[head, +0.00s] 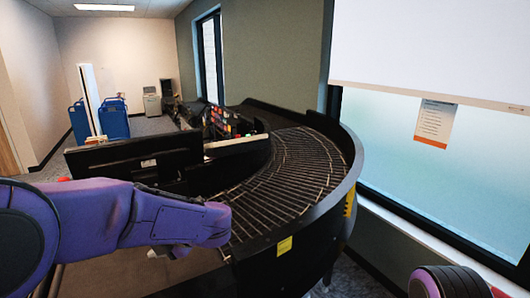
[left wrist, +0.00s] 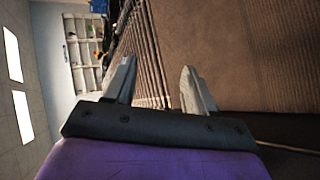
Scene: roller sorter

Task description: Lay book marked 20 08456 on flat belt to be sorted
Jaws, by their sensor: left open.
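No book marked 20 08456 shows in either view. The brown flat belt (head: 115,272) lies at the bottom of the head view, partly behind my left arm. It also fills the upper right of the left wrist view (left wrist: 245,50), with no item on the part that shows. My left gripper (left wrist: 156,78) is open, its two grey fingers apart with nothing between them. In the head view my purple left forearm reaches over the belt and hides most of that gripper. Only a purple part of my right arm shows at the lower right; its gripper is out of frame.
A curved roller conveyor (head: 290,175) with a black side wall bends from the belt toward the back. A dark panel (head: 135,160) stands beyond the belt. Blue bins (head: 112,118) are farther back left. A window with a notice (head: 434,123) is at right. White shelves (left wrist: 82,50) show in the wrist view.

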